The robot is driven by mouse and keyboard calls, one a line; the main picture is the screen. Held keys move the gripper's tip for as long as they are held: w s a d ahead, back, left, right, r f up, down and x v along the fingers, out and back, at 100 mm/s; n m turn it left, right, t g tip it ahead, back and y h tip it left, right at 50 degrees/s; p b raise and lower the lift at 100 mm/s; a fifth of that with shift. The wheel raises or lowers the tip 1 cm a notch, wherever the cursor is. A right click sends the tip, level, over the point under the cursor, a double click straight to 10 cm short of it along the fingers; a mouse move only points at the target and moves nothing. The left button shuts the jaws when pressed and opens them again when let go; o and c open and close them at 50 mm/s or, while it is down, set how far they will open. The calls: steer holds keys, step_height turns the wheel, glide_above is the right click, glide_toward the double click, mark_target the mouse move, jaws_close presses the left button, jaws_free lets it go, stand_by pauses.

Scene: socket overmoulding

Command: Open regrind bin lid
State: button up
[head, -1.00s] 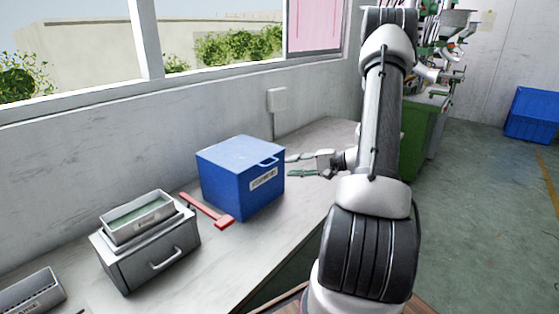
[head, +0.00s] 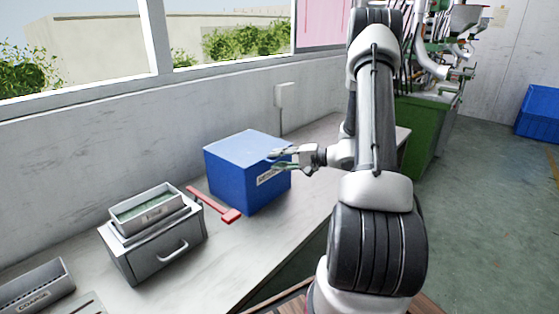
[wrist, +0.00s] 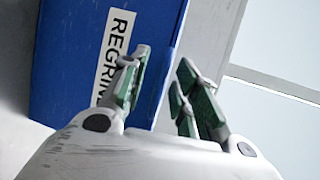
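The blue regrind bin (head: 225,175) stands on the bench with its lid (head: 245,143) down. Its white label (wrist: 113,55) reads "REGRIN…" in the wrist view, the rest hidden by a finger. My gripper (head: 274,160) is at the bin's upper front right edge, its fingers spread apart one above the other. In the wrist view my gripper (wrist: 163,68) has a clear gap between its green-padded fingers, with the blue lid edge (wrist: 172,65) showing between and beyond them. The lid handle is hidden behind my fingers; I cannot tell whether they touch it.
A red tool (head: 215,205) lies just left of the bin. Farther left are a grey drawer box (head: 140,262) with a tray (head: 150,210) on top, and another tray (head: 35,290). The wall with a window runs behind. Bench space right of the bin is clear.

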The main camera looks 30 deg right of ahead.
jaws_close()
